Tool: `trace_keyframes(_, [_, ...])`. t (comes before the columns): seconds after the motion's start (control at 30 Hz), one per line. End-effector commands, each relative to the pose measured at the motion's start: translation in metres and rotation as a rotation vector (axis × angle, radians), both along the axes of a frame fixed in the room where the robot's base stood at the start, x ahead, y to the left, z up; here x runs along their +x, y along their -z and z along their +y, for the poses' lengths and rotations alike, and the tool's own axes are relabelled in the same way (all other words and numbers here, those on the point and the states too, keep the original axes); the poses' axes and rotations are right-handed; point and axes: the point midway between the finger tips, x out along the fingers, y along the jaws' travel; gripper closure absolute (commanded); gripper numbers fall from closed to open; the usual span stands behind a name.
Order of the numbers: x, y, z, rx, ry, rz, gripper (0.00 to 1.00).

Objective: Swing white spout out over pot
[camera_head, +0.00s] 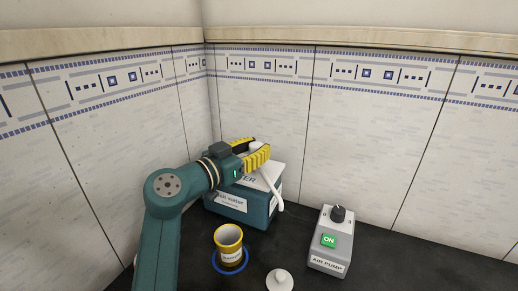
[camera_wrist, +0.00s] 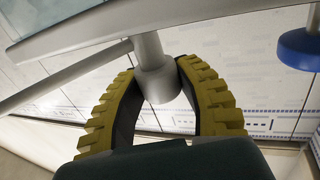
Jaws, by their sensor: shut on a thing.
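The white spout (camera_head: 273,191) is a slim tube at the top of the teal water box (camera_head: 262,211). It slopes down past the box's front right side, and its lower end is not over the pot. My gripper (camera_head: 255,150) has yellow ridged fingers and is shut on the spout's upper part. In the wrist view, the fingers (camera_wrist: 157,80) close around a pale round post (camera_wrist: 152,52) of the spout. The pot (camera_head: 229,236), a yellow-rimmed cup with a label, stands in a blue ring (camera_head: 231,270) in front of the box.
A grey air pump (camera_head: 327,257) with a black knob and a green ON button stands at right. A white lid with a knob (camera_head: 279,281) lies at the front edge of view. Tiled walls (camera_head: 380,140) close in behind. The dark bench (camera_head: 375,262) is bare right of the pump.

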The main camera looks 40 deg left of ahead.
Motion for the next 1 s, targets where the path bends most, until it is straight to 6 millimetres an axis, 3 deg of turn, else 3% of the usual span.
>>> trace_keyframes(0.03, [0.000,0.001,0.000,0.000,0.001,0.001,0.62])
trace_keyframes(0.17, [0.000,0.001,0.000,0.000,0.000,0.001,0.37])
trace_keyframes(0.53, [0.000,-0.006,0.000,0.001,-0.001,-0.001,0.35])
trace_keyframes(0.9, [0.000,-0.082,0.000,0.002,-0.001,-0.001,0.35])
trace_keyframes(1.0, [0.000,-0.094,0.000,0.001,0.000,0.001,0.35])
